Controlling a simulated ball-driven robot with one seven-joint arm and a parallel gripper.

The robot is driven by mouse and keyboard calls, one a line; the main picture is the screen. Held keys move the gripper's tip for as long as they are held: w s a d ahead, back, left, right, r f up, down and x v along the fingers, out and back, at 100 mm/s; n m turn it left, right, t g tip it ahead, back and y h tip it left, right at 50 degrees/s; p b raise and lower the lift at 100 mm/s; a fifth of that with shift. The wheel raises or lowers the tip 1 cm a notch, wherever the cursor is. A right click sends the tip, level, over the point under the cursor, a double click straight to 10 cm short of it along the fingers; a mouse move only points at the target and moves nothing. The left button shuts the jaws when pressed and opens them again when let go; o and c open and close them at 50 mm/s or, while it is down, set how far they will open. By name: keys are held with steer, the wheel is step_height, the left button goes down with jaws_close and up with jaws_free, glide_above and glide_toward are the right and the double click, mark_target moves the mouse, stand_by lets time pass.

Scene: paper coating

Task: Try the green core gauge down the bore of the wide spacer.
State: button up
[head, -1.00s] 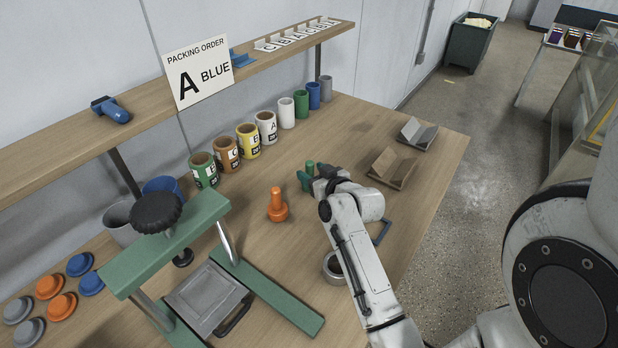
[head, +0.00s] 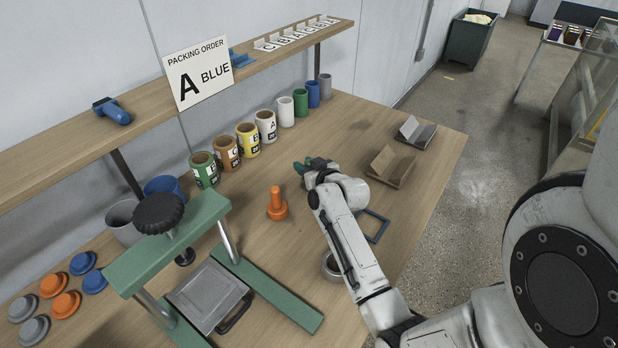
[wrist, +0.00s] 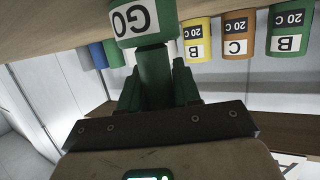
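The green core gauge (wrist: 153,75) is between the green fingers of my gripper (wrist: 157,85) in the wrist view. Its thick head carries a white GO label and is cut by the top edge. The fingers lie close against both sides of its stem and look shut on it. In the head view my gripper (head: 304,168) is at mid-table, and my wrist hides most of the gauge. Whether its head touches the table I cannot tell. A grey ring (head: 327,275), which looks like the wide spacer, lies on the table beside my forearm, partly covered by it.
An orange gauge (head: 277,208) stands left of my gripper. Labelled cans (head: 204,170) and plain tubes line the back. A green press (head: 270,290) stands front left. A blue square frame (head: 379,238) and two angled stands (head: 390,168) are to the right.

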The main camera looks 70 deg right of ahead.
steer(key=c, duration=0.5)
steer(key=shift+r, duration=0.1)
